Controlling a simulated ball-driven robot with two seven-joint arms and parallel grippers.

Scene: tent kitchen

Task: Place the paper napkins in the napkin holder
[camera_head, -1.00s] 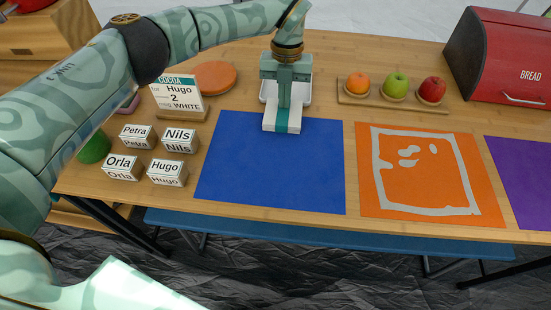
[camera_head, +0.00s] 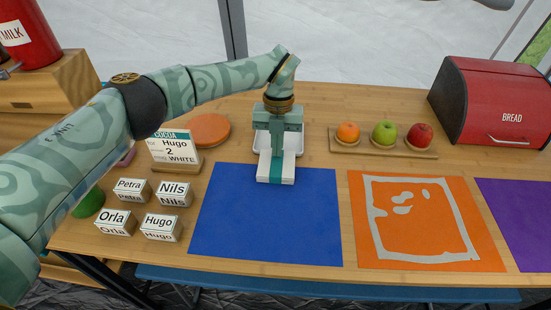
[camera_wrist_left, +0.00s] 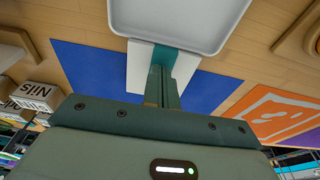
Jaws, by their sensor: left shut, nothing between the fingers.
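A white folded stack with a teal band, which looks like the paper napkins (camera_head: 288,172), lies partly on the top edge of the blue mat. It also shows in the left wrist view (camera_wrist_left: 138,68). My left gripper (camera_head: 277,152) is shut and empty, pointing down over the teal band; whether it touches cannot be told. A shallow white tray with a raised rim (camera_head: 299,142), possibly the napkin holder, stands just behind the stack, partly hidden by the gripper. The tray is close in the left wrist view (camera_wrist_left: 180,20). My right gripper is out of view.
The blue mat (camera_head: 265,225) is otherwise bare. Name boxes (camera_head: 160,227) and a cocoa sign (camera_head: 174,148) stand left. A fruit board (camera_head: 340,145), a red bread box (camera_head: 490,105) and an orange mat (camera_head: 360,250) are on the right.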

